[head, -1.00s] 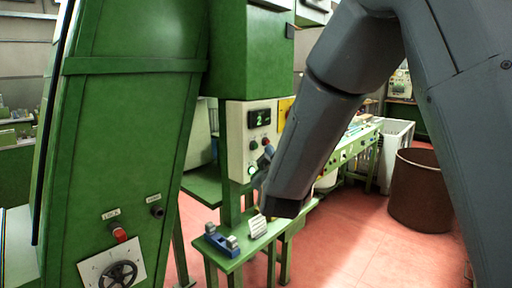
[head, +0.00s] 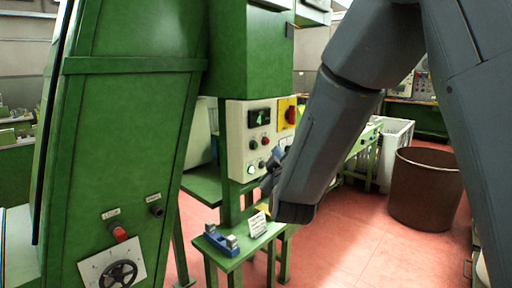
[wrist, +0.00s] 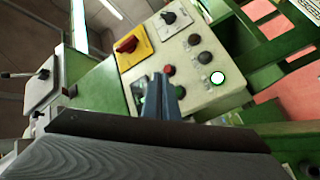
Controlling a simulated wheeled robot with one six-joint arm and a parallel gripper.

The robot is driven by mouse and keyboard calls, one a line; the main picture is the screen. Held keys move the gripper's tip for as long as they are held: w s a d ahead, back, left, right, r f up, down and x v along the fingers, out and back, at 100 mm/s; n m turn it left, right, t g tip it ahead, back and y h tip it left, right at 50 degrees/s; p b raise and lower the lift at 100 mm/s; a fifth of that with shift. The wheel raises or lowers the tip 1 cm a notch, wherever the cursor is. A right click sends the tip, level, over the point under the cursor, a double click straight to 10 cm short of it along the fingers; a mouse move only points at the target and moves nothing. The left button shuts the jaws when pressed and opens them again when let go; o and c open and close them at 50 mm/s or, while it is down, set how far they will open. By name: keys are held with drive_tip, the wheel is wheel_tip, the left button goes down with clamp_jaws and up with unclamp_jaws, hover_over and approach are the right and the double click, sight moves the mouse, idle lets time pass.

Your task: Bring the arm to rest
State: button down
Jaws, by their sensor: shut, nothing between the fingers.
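My gripper (head: 268,177) is in the middle of the head view, at the end of my dark grey arm. It is in front of the white control panel (head: 237,140) on the green machine and partly hidden by my own wrist. In the wrist view my gripper (wrist: 165,98) shows as narrow blue-grey fingers close together with nothing between them. The panel (wrist: 193,62) lies beyond them, with a red knob on a yellow plate (wrist: 134,47), dark buttons and a lit white lamp (wrist: 217,78). I cannot tell the exact gap between fingers and panel.
A small green stand (head: 228,262) below holds a blue fixture (head: 220,240) and a white card (head: 257,224). A large green cabinet (head: 125,150) with a handwheel fills the left. A brown bin (head: 426,190) and white crate (head: 394,155) stand right. Red floor between is clear.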

drive_tip(key=s+d+f+m+g, duration=0.35)
drive_tip(key=d+f+g, duration=0.2)
drive_tip(key=f, duration=0.45)
drive_tip(key=s+d+f+m+g, duration=0.2)
drive_tip(key=s+d+f+g, duration=0.2)
drive_tip(key=s, duration=0.5)
drive_tip(key=s+d+f+m+g+h, duration=0.1)
drive_tip(key=s+d+f+m+g, duration=0.2)
drive_tip(key=s, duration=0.6)
drive_tip(key=s+d+f+m+g+h, duration=0.1)
drive_tip(key=s+d+f+g, duration=0.3)
drive_tip(key=s, duration=0.5)
drive_tip(key=d+m+g, duration=0.1)
drive_tip(key=d, duration=0.1)
drive_tip(key=shift+d+f, duration=0.3)
drive_tip(key=shift+f, duration=0.05)
